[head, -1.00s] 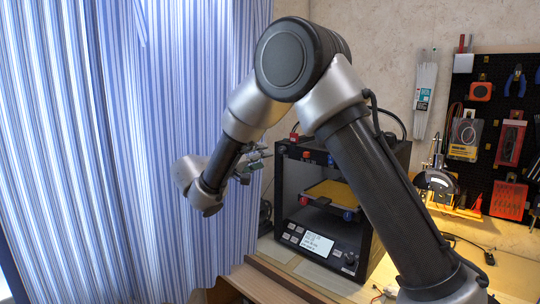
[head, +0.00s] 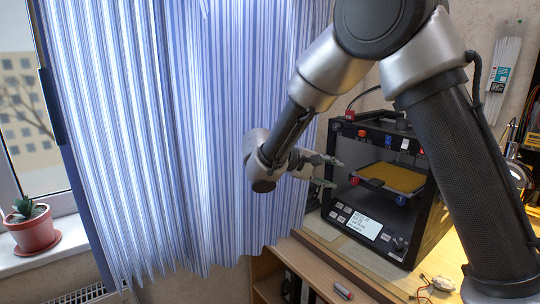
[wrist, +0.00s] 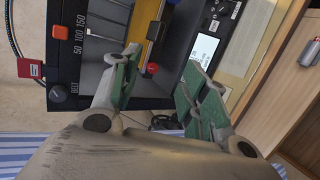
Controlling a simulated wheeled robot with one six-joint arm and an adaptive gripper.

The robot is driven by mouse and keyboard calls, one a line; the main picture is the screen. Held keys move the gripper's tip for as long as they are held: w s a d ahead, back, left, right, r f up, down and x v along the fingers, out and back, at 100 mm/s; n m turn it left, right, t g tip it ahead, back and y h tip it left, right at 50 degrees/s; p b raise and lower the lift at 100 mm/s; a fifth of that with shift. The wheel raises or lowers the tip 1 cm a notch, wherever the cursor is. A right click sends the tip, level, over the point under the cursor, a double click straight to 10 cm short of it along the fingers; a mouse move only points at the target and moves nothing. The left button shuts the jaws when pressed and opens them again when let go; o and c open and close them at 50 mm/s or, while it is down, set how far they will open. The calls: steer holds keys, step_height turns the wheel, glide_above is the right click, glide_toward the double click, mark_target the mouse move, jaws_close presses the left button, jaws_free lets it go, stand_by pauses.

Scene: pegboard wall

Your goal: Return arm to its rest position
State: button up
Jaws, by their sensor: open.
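My gripper (head: 328,171) is in the middle of the head view, at the end of my bent arm, in front of the blue striped curtain and just left of the 3D printer (head: 392,258). Its fingers are apart and nothing shows between them. In the wrist view, the two green-padded fingers of my gripper (wrist: 158,84) are spread, with the 3D printer (wrist: 67,53) beyond them. In the head view my upper arm links cover part of the right side.
A striped curtain (head: 170,130) hangs at the left beside a window. A potted plant (head: 33,230) stands on the sill (head: 75,242). White strips (head: 503,65) hang on the wall.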

steer(key=s+d+r+m+y, duration=0.2)
steer(key=s+d+y, duration=0.2)
steer(key=s, duration=0.6)
steer(key=s+d+r+m+y, duration=0.2)
steer(key=s+d+y, duration=0.2)
steer(key=s+d, duration=0.4)
steer(key=s+d+r+m+y, duration=0.2)
steer(key=s+d+y, duration=0.2)
steer(key=s, duration=0.8)
steer(key=shift+d+g, duration=0.3)
steer(key=shift+d, duration=0.95)
